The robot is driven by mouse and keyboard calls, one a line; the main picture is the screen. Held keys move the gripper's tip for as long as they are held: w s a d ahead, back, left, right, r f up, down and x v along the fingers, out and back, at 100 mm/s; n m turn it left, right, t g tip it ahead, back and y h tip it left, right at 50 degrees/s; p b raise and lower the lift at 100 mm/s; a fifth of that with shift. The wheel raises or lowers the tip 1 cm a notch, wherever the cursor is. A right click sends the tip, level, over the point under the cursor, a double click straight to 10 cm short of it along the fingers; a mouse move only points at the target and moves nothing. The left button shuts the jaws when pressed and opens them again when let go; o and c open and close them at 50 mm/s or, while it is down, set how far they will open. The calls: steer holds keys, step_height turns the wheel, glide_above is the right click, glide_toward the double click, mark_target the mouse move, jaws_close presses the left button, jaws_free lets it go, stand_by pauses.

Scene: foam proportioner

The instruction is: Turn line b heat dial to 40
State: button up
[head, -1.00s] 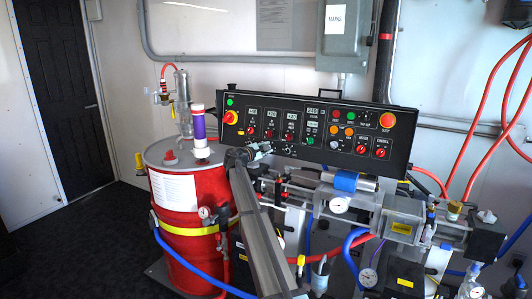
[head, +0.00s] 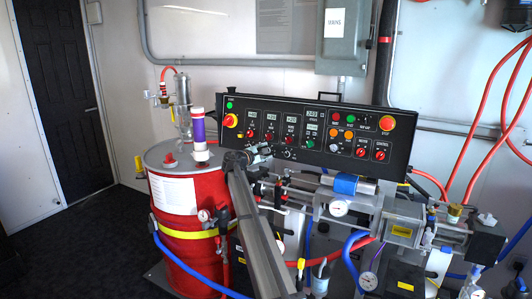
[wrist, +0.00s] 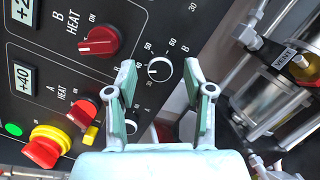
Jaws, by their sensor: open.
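My gripper (wrist: 160,76) is open, with one pale green finger on each side of the dial. Contact with the dial cannot be told. In the head view my gripper (head: 262,152) is at the lower edge of the black control panel (head: 350,170), and the dial is too small to read.
In the wrist view, the red B HEAT switch (wrist: 98,41) and red A HEAT switch (wrist: 83,112) are left of the fingers. The line A dial (wrist: 131,126) is partly behind the left finger. Metal cylinders (wrist: 270,100) are right.

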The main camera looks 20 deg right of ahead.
steer(key=v, duration=1.1)
steer(key=shift+s+r, duration=0.1)
